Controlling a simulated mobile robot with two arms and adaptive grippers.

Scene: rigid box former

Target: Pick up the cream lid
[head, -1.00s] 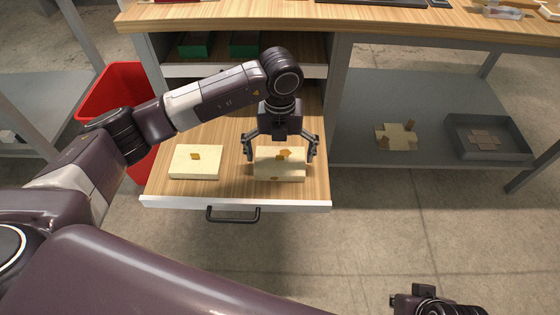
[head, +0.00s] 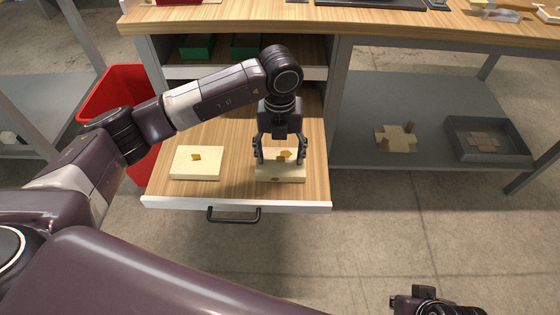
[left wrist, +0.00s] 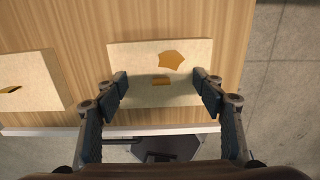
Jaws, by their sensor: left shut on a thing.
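The cream lid (head: 282,171) is a pale rectangular piece with an orange star-like patch. It lies in the open wooden drawer, right of a similar cream piece (head: 197,163) that bears a smaller orange mark. My left gripper (head: 281,160) comes down over the lid and is shut on it, one finger at each side. In the left wrist view the lid (left wrist: 135,58) shows between and beyond the fingers, with the star patch and a small orange strip on it. My right gripper (head: 428,302) is only partly in view at the bottom edge; its fingers are unclear.
The drawer (head: 165,203) has a white front edge and a black handle (head: 233,214). A red bin (head: 112,88) stands to its left. The grey shelf (head: 360,90) at right holds a cross-shaped cream piece (head: 396,139) and a grey tray (head: 487,156). Green boxes (head: 196,46) sit inside the cabinet.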

